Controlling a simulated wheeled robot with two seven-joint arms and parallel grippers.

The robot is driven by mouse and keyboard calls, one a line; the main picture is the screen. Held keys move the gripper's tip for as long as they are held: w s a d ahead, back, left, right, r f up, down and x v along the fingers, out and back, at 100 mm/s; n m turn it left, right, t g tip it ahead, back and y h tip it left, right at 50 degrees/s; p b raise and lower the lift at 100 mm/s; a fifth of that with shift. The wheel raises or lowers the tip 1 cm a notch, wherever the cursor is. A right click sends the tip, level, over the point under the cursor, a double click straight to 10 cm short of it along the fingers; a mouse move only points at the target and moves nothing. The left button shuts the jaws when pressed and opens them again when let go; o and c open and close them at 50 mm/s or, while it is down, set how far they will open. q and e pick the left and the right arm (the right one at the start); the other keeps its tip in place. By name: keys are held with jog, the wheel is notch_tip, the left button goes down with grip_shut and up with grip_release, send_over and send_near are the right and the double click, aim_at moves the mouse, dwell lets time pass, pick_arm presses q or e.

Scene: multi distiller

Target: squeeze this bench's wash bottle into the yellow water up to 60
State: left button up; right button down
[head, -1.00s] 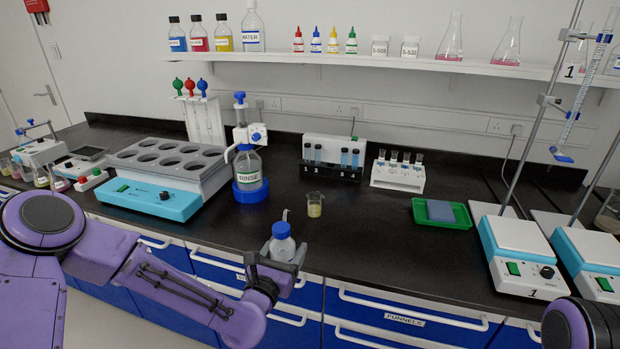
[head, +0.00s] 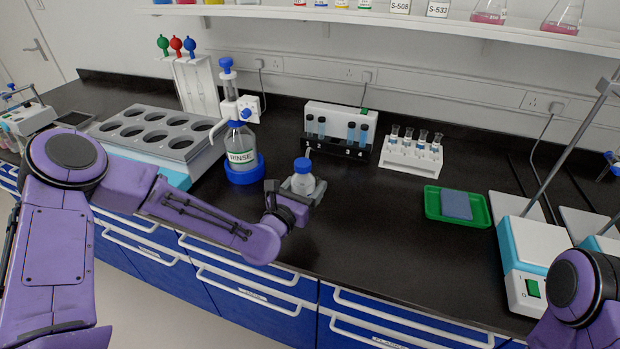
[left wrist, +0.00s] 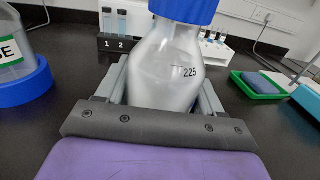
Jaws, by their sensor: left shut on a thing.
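The wash bottle (head: 303,184) is a clear bottle with a blue cap and a thin bent spout. My left gripper (head: 298,190) is shut on its body and holds it roughly upright over the bench. In the left wrist view the wash bottle (left wrist: 165,75) fills the space between the fingers of the gripper (left wrist: 160,108) and bears the mark 225. The small beaker of yellow water does not show now; the bottle and gripper cover the area where it stood. I cannot tell how the spout tip lies relative to it. My right gripper is out of view.
A RINSE dispenser bottle (head: 240,148) in a blue base stands close left of my gripper. A black tube rack (head: 338,150) and a white tube rack (head: 411,160) stand behind. A green tray (head: 456,206) lies to the right. The bench front between is clear.

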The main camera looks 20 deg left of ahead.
pick_arm(q)
jog(key=shift+s+f+b, duration=0.35)
jog(key=shift+f+b, duration=0.1)
notch_tip(320, 180, down, 5)
jog(key=b, duration=0.4)
jog(key=shift+w+f, duration=0.1)
jog(key=shift+f, duration=0.2)
jog(key=shift+s+b, duration=0.2)
jog(key=shift+b, duration=0.1)
jog(key=shift+c, duration=0.6)
jog(key=shift+o, duration=1.3)
jog(key=c, duration=0.5)
